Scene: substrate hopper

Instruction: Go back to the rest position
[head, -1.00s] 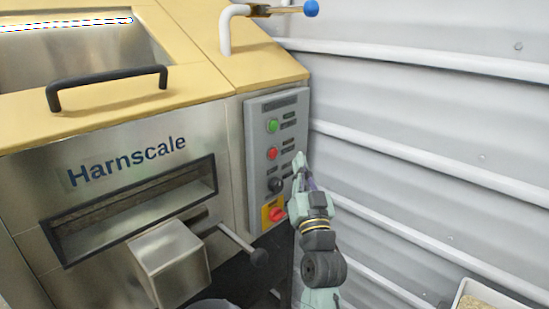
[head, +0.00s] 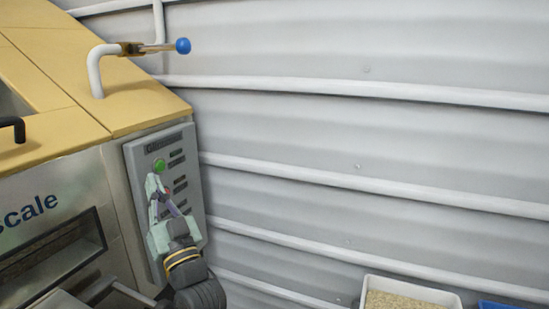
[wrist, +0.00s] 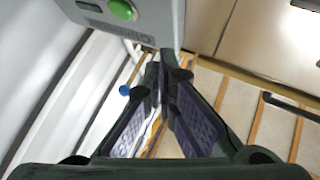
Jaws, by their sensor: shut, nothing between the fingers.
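My gripper (head: 154,187) is in front of the grey control panel (head: 191,217) on the hopper machine, just below its green button (head: 159,166). In the wrist view my gripper (wrist: 163,62) has its fingertips together, with nothing seen between them. The panel (wrist: 156,22) and the green button (wrist: 122,9) show at the top of that view, beyond the fingers. I cannot tell whether the fingertips touch the panel. My gripper and wrist hide much of the panel's lower part, including the red button.
The yellow-topped hopper (head: 151,109) stands at the left, with a white pipe (head: 96,70) and a blue-knobbed valve (head: 183,46) above. A ribbed white wall (head: 380,140) fills the right. A white tray of grain (head: 408,300) and a blue object (head: 510,304) sit at the bottom right.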

